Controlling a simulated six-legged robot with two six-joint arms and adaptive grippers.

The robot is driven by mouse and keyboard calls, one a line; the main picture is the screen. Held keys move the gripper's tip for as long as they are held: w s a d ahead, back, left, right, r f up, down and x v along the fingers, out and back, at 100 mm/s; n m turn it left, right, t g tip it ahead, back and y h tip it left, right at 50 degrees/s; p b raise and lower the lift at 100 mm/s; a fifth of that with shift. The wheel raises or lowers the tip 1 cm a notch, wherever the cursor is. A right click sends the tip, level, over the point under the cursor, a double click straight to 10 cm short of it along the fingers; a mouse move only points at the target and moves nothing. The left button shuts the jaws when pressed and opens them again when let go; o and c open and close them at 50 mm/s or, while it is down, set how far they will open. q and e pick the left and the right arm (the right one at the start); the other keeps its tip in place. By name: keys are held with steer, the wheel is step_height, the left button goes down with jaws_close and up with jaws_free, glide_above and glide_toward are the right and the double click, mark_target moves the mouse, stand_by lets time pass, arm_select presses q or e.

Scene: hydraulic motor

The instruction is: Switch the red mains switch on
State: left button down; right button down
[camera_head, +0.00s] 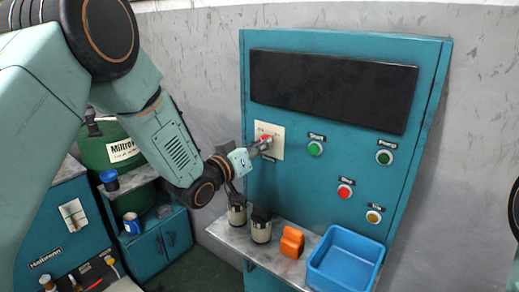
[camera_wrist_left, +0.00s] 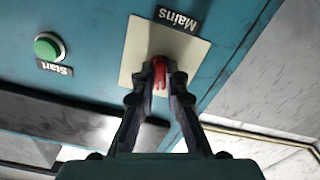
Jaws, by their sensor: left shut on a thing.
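The red mains switch (camera_head: 266,139) sits on a cream plate (camera_head: 277,152) on the front of the teal control cabinet. In the left wrist view the red switch (camera_wrist_left: 158,76) shows between my left fingertips, on the cream plate (camera_wrist_left: 137,66) beside a "Mains" label (camera_wrist_left: 178,19). My left gripper (camera_head: 262,146) reaches in from the left and is shut on the switch, its fingers (camera_wrist_left: 160,72) on both sides of it. The fingers hide part of the switch, and I cannot read its marked position. My right gripper is not in view.
The cabinet carries a dark screen (camera_head: 330,92), green buttons (camera_head: 315,148), a red button (camera_head: 344,191) and a yellow button (camera_head: 373,217). Below, a shelf holds a blue bin (camera_head: 345,258), an orange object (camera_head: 291,242) and two dark-topped cylinders (camera_head: 261,230). A green barrel (camera_head: 112,150) stands left.

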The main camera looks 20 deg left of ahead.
arm_select(q)
steer(key=m+b, duration=0.2)
steer(key=m, duration=0.2)
steer(key=m+b, duration=0.1)
steer(key=m, duration=0.3)
steer(key=m+b, duration=0.2)
steer(key=m, duration=0.2)
steer(key=shift+w+r+m+b, duration=0.1)
steer(key=shift+r+m+b, duration=0.2)
steer(key=shift+r+m, duration=0.1)
stand_by(0.4)
steer(key=c, duration=1.4)
jaws_free()
steer(key=shift+a, duration=0.15)
steer(key=shift+w+f, duration=0.1)
steer(key=shift+f, duration=0.1)
steer(key=shift+d, duration=0.2)
